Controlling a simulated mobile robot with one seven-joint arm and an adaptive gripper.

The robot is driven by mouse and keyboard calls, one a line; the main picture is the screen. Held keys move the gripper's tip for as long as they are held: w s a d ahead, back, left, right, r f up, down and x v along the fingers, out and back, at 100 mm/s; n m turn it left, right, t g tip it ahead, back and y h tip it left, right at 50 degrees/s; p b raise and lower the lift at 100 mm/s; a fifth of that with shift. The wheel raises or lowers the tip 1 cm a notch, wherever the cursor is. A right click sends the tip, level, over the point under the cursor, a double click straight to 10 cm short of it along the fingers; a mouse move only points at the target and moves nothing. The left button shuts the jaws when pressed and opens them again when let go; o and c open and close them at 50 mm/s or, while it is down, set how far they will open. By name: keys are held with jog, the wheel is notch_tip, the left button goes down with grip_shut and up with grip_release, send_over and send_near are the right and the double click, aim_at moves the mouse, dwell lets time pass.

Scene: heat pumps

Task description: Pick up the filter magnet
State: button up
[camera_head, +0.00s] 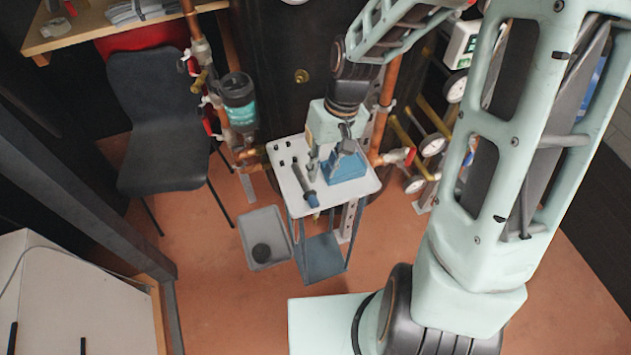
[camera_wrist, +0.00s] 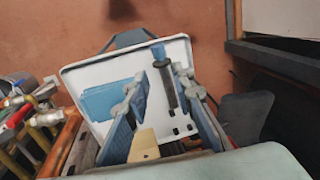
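A dark rod (camera_head: 306,186), which looks like the filter magnet, lies on a small white-topped table (camera_head: 290,150). Its lower end is blue in the head view. In the wrist view the rod (camera_wrist: 165,84) lies between the lines of my two fingers, closer to the right one. My gripper (camera_head: 329,160) is over the table, just right of the rod. In the wrist view my gripper (camera_wrist: 160,92) is open, with a wide gap between its fingertips. I cannot tell how far above the rod the fingertips are.
A blue block (camera_head: 346,166) stands on the table right of the rod. Several small black pieces (camera_head: 282,162) lie at the left. A grey tray (camera_head: 246,224) holding a round dark thing is on the floor. Pipes with gauges (camera_head: 432,145) stand to the right; a dark chair (camera_head: 165,130) is left.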

aim_at(314, 199)
jog(key=f, duration=0.3)
jog(key=a+f, duration=0.1)
jog(key=shift+s+f+b, duration=0.3)
jog(key=shift+f+b, duration=0.05)
jog(key=shift+b, duration=0.05)
jog(key=shift+s+a+f+b, duration=0.1)
jog(key=shift+f, duration=0.9)
jog(key=shift+s+a+f+b, duration=0.15)
jog(key=shift+f, duration=0.9)
jog(key=shift+s+a+f+b, duration=0.1)
jog(key=shift+f, duration=0.9)
grip_shut()
